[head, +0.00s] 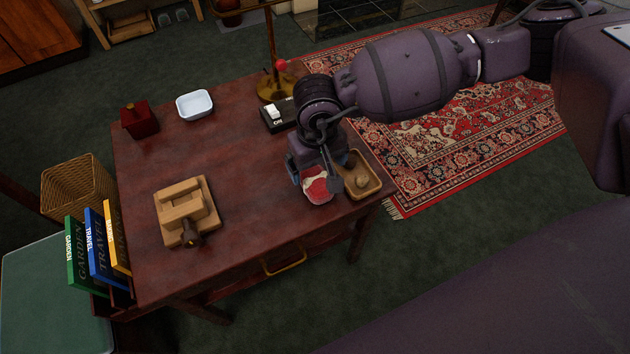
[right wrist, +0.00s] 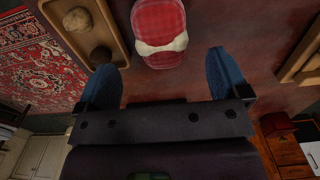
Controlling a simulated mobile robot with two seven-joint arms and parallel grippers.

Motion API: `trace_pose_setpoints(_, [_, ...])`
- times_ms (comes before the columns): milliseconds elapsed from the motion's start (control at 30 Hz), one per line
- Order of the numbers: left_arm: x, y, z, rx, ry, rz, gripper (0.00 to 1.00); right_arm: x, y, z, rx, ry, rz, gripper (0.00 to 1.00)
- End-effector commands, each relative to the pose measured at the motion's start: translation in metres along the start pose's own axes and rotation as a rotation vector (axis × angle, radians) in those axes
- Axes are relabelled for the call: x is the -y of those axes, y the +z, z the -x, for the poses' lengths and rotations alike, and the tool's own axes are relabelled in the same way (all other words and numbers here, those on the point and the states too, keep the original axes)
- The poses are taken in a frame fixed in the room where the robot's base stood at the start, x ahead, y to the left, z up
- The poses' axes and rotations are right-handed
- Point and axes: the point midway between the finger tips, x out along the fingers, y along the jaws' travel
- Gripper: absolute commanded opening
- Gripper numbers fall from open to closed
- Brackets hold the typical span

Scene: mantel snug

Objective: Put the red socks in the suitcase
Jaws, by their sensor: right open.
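The red socks (head: 316,188) are a small red plaid bundle with a pale band, lying on the dark red table near its front right edge. In the right wrist view the bundle (right wrist: 160,22) lies beyond and between my open fingertips. My right gripper (head: 315,178) is open over the bundle in the head view, and its blue fingers (right wrist: 164,68) hold nothing. The arm and fingers hide part of the bundle in the head view. I cannot make out a suitcase in either view. My left gripper is not in view.
A wooden tray (head: 377,183) with brown round things stands right beside the socks. A wooden block device (head: 186,211), white dish (head: 195,105), red box (head: 139,119), black switch block (head: 277,115) and brass stand (head: 273,90) occupy the table (head: 245,190). Its middle is clear.

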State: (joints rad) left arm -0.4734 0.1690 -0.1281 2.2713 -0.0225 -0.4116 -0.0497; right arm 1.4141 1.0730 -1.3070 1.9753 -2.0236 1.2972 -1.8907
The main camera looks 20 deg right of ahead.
Motion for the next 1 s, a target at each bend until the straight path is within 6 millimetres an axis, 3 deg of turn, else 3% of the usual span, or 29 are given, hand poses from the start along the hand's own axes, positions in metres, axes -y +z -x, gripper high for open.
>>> trace_pose_setpoints(33, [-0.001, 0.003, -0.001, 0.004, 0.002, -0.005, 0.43, 0.000, 0.002, -0.012, 0.008, -0.001, 0.000, 0.94])
trace_pose_setpoints(233, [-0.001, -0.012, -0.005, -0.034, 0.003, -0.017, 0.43, 0.001, 0.001, -0.022, 0.002, -0.002, -0.001, 0.94])
trace_pose_setpoints(467, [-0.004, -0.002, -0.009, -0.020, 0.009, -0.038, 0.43, 0.002, 0.004, -0.051, 0.009, -0.001, 0.000, 0.94])
trace_pose_setpoints(600, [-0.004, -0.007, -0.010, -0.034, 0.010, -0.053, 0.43, 0.002, 0.004, -0.068, 0.008, -0.001, -0.002, 0.94])
trace_pose_setpoints(867, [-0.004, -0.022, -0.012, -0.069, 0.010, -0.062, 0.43, 0.002, 0.002, -0.069, -0.001, -0.001, -0.003, 0.94])
trace_pose_setpoints(1000, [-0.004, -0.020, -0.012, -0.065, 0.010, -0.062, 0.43, 0.002, 0.002, -0.068, -0.001, -0.001, -0.002, 0.77])
